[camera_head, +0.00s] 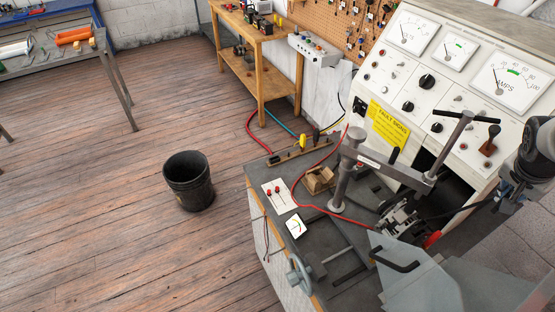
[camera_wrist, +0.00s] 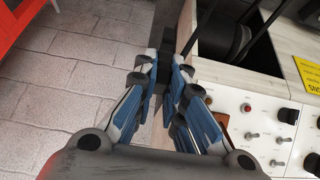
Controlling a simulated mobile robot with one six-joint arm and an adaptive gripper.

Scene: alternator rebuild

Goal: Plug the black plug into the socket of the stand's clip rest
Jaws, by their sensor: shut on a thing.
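My gripper (camera_head: 503,194) is at the right of the head view, in front of the test stand's panel and above the bench's right side. In the wrist view its blue-padded fingers (camera_wrist: 167,72) are closed together on a small dark thing, taken as the black plug, mostly hidden between them. A black lead (camera_head: 462,211) runs from the gripper left towards the alternator (camera_head: 402,218). A wooden bar (camera_head: 300,152) with upright yellow and black pieces lies at the bench's back left, well apart from my gripper. I cannot tell whether this is the clip rest; no socket is clear.
The white meter panel (camera_head: 455,75) with knobs and a lever rises behind the bench. A grey clamp post (camera_head: 347,170) with a crossbar stands between my gripper and the wooden bar. A red lead (camera_head: 310,206) crosses the bench. A black bucket (camera_head: 187,183) stands on open floor.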

